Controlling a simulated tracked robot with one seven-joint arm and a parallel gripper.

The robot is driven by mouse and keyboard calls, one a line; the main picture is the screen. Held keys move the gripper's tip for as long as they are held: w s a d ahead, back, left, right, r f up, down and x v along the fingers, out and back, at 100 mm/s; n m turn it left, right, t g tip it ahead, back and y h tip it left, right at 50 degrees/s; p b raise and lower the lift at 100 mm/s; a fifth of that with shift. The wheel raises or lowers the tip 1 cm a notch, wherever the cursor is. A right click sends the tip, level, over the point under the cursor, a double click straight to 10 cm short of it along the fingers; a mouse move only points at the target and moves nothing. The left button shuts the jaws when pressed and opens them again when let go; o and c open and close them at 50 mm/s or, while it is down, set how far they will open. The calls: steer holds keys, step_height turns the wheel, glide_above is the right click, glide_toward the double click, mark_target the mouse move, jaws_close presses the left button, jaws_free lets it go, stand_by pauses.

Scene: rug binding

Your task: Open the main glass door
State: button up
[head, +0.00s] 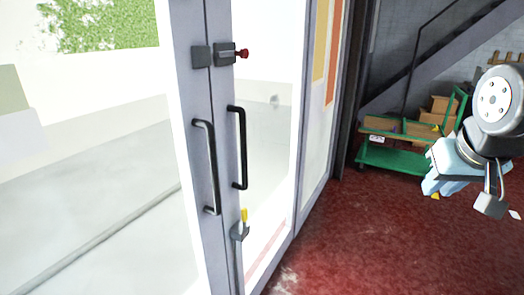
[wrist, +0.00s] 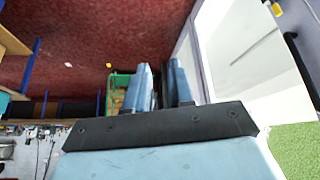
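The main glass door has two leaves in grey frames (head: 193,95) and appears shut in the head view. Black bar handles stand on the left leaf (head: 208,165) and the right leaf (head: 242,148). A grey latch with a red knob (head: 243,54) sits above them by the seam. A grey bolt with a yellow tip (head: 244,215) sits low on the right leaf. My gripper (head: 436,187) is far to the right of the door, touching nothing. In the wrist view, its blue fingers (wrist: 158,88) stand apart and empty; a black handle (wrist: 298,62) shows at right.
A green cart (head: 392,160) with boxes stands behind my gripper, below a staircase (head: 425,65). The red floor (head: 350,235) between my gripper and the door looks clear. Blue-posted shelving (wrist: 30,65) shows at the wrist view's left.

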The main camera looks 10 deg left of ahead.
steer(key=o, duration=0.4)
steer(key=w+a+f+n+t, duration=0.1)
steer(key=w+a+n+t, duration=0.1)
steer(key=w, duration=1)
steer(key=shift+a+t, duration=0.45)
steer(key=shift+t, duration=0.05)
steer(key=n+y, duration=1)
steer(key=y, duration=0.6)
glide_toward(246, 147)
steer(key=x, duration=1.1)
steer(key=shift+w+a, duration=0.1)
steer(key=shift+c, duration=0.2)
jaws_close()
